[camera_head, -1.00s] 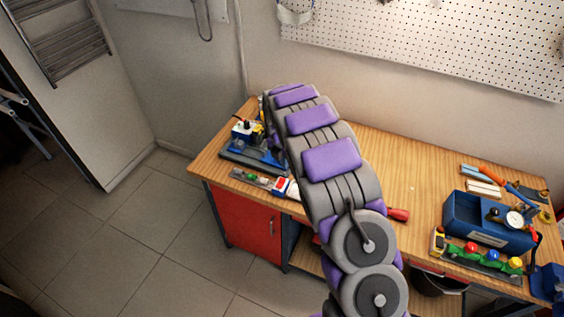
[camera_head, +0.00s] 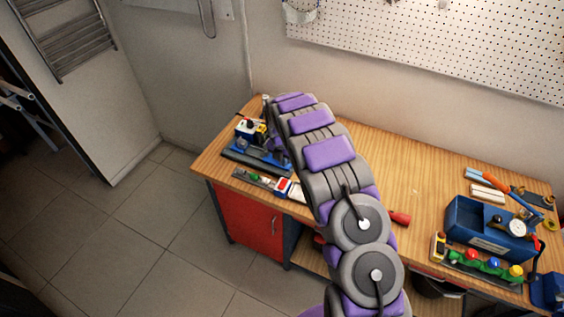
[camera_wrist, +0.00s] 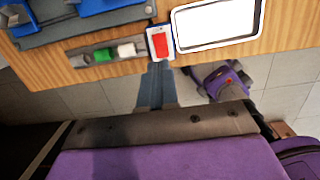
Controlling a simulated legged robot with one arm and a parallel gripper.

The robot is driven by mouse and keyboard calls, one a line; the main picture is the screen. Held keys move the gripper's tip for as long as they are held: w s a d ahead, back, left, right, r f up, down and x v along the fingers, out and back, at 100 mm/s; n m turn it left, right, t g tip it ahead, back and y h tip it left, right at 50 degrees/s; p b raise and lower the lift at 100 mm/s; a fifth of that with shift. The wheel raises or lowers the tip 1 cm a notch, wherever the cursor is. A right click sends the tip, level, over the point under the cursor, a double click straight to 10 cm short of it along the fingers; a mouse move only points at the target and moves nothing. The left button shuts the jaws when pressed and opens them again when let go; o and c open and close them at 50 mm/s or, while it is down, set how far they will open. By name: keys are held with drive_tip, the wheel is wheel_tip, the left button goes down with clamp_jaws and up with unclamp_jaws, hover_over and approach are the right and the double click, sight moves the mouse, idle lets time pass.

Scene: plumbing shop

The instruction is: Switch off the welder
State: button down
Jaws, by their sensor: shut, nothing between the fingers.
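A red rocker switch in a white housing (camera_wrist: 159,43) sits at the bench's front edge in the wrist view; in the head view it is the small red and white box (camera_head: 284,188). I take it to be the welder's switch, but which body is the welder I cannot tell for sure. My gripper (camera_wrist: 157,68) is shut and empty, its blue-grey fingers pointing at the switch with the tips just below it in the picture. Whether they touch it I cannot tell. In the head view my own arm hides the gripper.
A grey strip with green and white parts (camera_wrist: 108,54) lies left of the switch, and a white-framed panel (camera_wrist: 218,22) right of it. Blue and black equipment (camera_head: 256,154) stands behind the strip. A blue box with a gauge (camera_head: 490,230) stands at the bench's right. Bare wood (camera_head: 400,180) lies between.

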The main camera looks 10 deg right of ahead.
sight(283, 181)
drive_tip(key=f, duration=0.6)
drive_tip(key=w+f, duration=0.1)
drive_tip(key=f, duration=0.3)
drive_tip(key=shift+a+f+p, duration=0.1)
drive_tip(key=shift+a+p, duration=0.05)
drive_tip(key=shift+p, duration=0.25)
drive_tip(key=shift+d+f, duration=0.35)
drive_tip(key=shift+f, duration=0.3)
drive_tip(key=shift+a, duration=0.3)
drive_tip(key=shift+w+f, duration=0.1)
drive_tip(key=shift+s+p, duration=0.3)
drive_tip(key=shift+s+a+r, duration=0.25)
drive_tip(key=shift+s+a, duration=0.05)
drive_tip(key=shift+s, duration=0.05)
drive_tip(key=shift+a, duration=0.15)
